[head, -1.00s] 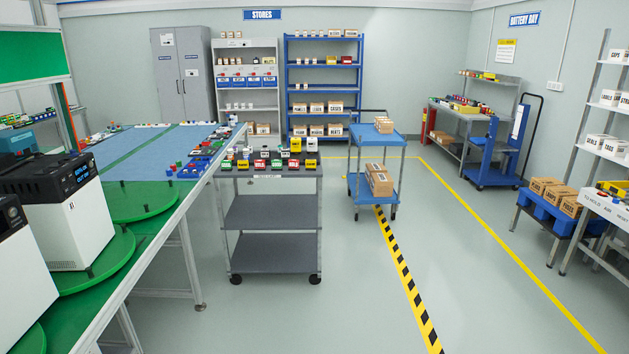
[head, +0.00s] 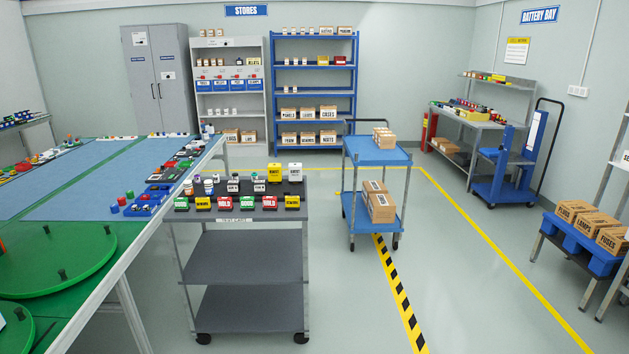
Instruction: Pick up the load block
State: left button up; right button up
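No block in view can be made out for sure as the load block. On the top of a grey three-shelf cart (head: 243,257) stand several small labelled blocks. At its back right are a taller yellow block (head: 274,173) and a taller white block (head: 295,172) side by side; their lettering is too small to read for certain. A front row holds green, yellow and red blocks, among them a red block (head: 225,203) that seems to read HOLD and a green block (head: 247,202) that seems to read GOOD. Neither of my grippers is in view.
A green-topped line with turntables (head: 60,240) and blue mats (head: 100,165) runs along the left, close to the grey cart. A blue cart (head: 377,151) with cartons stands behind it to the right. The floor right of the grey cart is open, crossed by a striped line (head: 400,300).

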aim_at(233, 186)
jog(key=i, duration=1.65)
